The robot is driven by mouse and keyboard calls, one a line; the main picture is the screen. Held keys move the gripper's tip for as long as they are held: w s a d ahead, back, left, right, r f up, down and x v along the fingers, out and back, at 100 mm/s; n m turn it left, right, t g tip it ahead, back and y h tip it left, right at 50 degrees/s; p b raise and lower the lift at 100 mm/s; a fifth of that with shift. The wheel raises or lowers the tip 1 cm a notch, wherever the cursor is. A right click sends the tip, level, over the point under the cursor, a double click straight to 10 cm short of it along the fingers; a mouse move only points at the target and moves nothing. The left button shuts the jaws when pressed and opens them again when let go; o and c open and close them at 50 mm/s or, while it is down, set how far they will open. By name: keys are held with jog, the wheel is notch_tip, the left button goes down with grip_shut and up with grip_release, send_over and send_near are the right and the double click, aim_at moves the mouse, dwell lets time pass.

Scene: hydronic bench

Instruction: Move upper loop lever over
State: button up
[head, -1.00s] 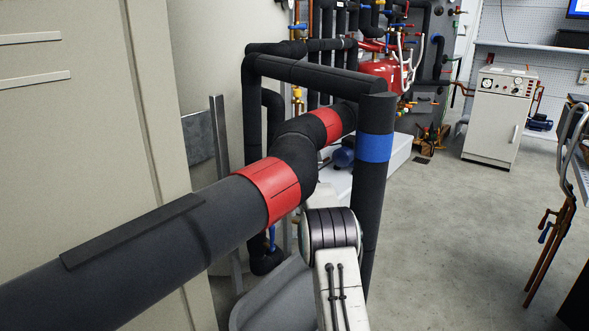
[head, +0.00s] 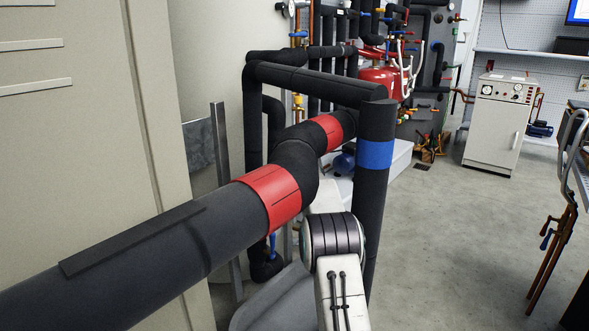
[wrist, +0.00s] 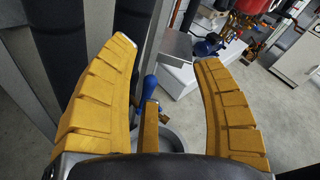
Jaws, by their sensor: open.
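My gripper (wrist: 165,52) is open in the wrist view, with its ribbed orange fingers spread wide to either side. A blue lever handle (wrist: 150,88) shows between the fingers, nearer the left one, with a bit of brass (wrist: 164,117) close by. Its lower part is hidden behind an orange piece in the middle of the gripper; I cannot tell whether they touch. In the head view a small blue handle (head: 272,244) shows low behind the black pipes. I cannot tell whether it is the same lever. My gripper is hidden there.
A thick black insulated pipe with a red band (head: 269,196) crosses in front of my arm. An upright pipe with a blue band (head: 375,154) stands close to my arm's right. A red tank (head: 380,82) and white cabinet (head: 498,120) stand farther back. Floor is open at right.

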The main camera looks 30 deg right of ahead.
jog(key=shift+r, duration=1.9)
